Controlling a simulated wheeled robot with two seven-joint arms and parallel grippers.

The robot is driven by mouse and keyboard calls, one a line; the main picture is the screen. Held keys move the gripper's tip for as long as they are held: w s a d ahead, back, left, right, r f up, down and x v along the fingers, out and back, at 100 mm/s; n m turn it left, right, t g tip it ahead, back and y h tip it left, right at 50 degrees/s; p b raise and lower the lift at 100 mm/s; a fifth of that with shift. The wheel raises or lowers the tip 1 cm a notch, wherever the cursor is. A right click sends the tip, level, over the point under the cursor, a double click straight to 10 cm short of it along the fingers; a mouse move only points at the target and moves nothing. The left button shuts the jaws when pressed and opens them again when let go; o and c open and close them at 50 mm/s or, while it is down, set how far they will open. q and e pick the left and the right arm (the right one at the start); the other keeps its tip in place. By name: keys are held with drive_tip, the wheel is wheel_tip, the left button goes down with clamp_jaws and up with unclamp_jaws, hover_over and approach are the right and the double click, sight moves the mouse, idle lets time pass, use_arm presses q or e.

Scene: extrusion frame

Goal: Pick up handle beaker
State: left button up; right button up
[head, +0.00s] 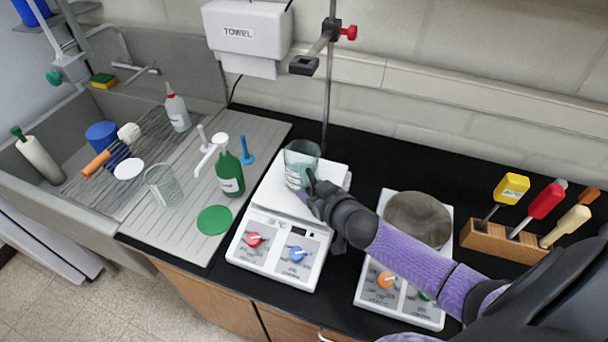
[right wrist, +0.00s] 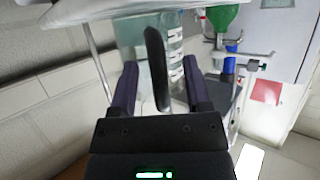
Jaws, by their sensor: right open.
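The handle beaker (head: 301,158) is a clear glass vessel with a blue-green tint. It stands upright at the back of the left white hotplate's top. My right gripper (head: 311,190) is at the beaker's right front side. In the right wrist view the gripper (right wrist: 160,66) is open, with one finger on each side of a dark upright bar (right wrist: 157,75) that looks like the beaker's handle. The glass of the beaker (right wrist: 175,48), with white markings, shows behind the bar. Contact between fingers and handle cannot be told. My left gripper is not in view.
The left hotplate (head: 260,262) has red and blue knobs. A second hotplate (head: 372,300) bears a grey round mantle (head: 418,219). A stand rod (head: 328,100) rises behind the beaker. A green bottle (head: 229,175) and an empty beaker (head: 163,186) stand left.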

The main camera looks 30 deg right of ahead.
clamp_jaws()
drive_tip(key=shift+r, duration=0.1)
idle(0.4)
wheel_tip(320, 180, up, 8)
drive_tip(key=p, duration=0.2)
drive_tip(key=shift+f+p, duration=0.2)
drive_tip(key=shift+p, duration=0.1)
drive_tip(key=shift+r, duration=1.15)
drive_tip(key=c, duration=0.7)
unclamp_jaws()
clamp_jaws()
